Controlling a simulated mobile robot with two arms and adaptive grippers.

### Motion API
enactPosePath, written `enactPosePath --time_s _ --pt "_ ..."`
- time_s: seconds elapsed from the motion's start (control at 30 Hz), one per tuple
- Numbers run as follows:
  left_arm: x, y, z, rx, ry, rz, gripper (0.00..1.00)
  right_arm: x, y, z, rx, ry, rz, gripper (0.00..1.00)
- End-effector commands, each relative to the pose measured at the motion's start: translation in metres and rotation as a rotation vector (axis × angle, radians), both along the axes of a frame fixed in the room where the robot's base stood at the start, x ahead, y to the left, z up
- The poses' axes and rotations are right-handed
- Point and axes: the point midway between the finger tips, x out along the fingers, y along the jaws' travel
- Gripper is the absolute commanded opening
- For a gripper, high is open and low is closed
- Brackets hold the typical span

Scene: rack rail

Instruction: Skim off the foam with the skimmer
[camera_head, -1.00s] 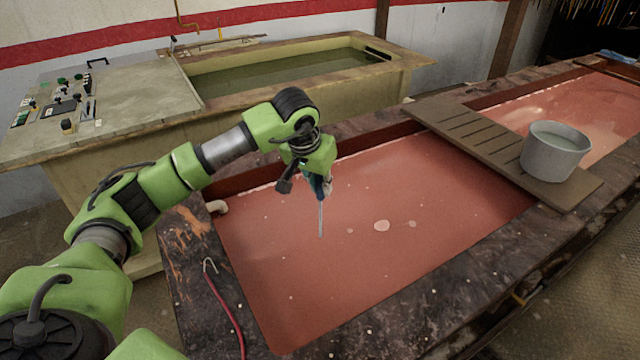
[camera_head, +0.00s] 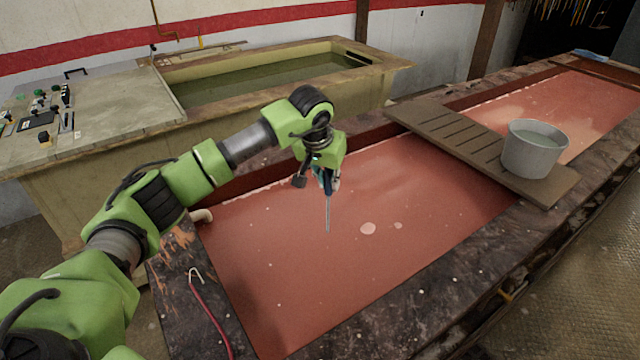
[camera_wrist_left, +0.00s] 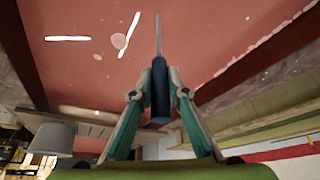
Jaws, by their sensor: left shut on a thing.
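My left gripper (camera_head: 328,184) is shut on the blue handle of the skimmer (camera_head: 327,212), above the red bath (camera_head: 300,270). The skimmer's thin metal shaft points down toward the liquid; I cannot tell whether its tip touches it. In the left wrist view the fingers (camera_wrist_left: 160,88) pinch the blue handle (camera_wrist_left: 159,104) from both sides. A pale foam patch (camera_head: 368,228) floats to the right of the shaft, with a smaller one (camera_head: 398,225) beside it. The larger patch also shows in the left wrist view (camera_wrist_left: 118,40). My right gripper is out of view.
A slatted board (camera_head: 455,140) bridges the bath, with a grey bucket (camera_head: 532,157) of liquid on it. A hooked red-handled tool (camera_head: 207,312) lies on the near left rim. A pale tank (camera_head: 270,85) of greenish liquid stands behind.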

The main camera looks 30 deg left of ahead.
Motion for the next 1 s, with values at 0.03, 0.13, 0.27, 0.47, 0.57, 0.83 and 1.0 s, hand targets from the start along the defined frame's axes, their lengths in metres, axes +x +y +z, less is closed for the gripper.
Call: enactPosePath --time_s 0.03,0.13,0.27,0.47,0.57,0.83,1.0 --pt "0.002 -0.001 0.002 0.0 -0.003 0.0 0.0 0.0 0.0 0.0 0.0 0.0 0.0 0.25" --pt "0.004 -0.002 0.002 0.0 -0.003 0.0 0.0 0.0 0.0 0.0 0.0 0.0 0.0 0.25" --pt "0.009 -0.009 0.001 -0.001 -0.003 -0.002 0.0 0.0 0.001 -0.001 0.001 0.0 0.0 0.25" --pt "0.021 -0.022 0.001 -0.001 -0.002 0.0 0.0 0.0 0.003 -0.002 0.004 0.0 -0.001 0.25" --pt "0.027 -0.029 0.001 -0.001 -0.002 0.0 0.0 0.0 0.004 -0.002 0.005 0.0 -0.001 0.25" --pt "0.043 -0.048 0.001 -0.001 -0.002 0.0 0.0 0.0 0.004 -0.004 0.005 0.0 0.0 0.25" --pt "0.053 -0.059 0.002 0.0 -0.003 -0.001 0.0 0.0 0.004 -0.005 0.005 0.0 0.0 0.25"
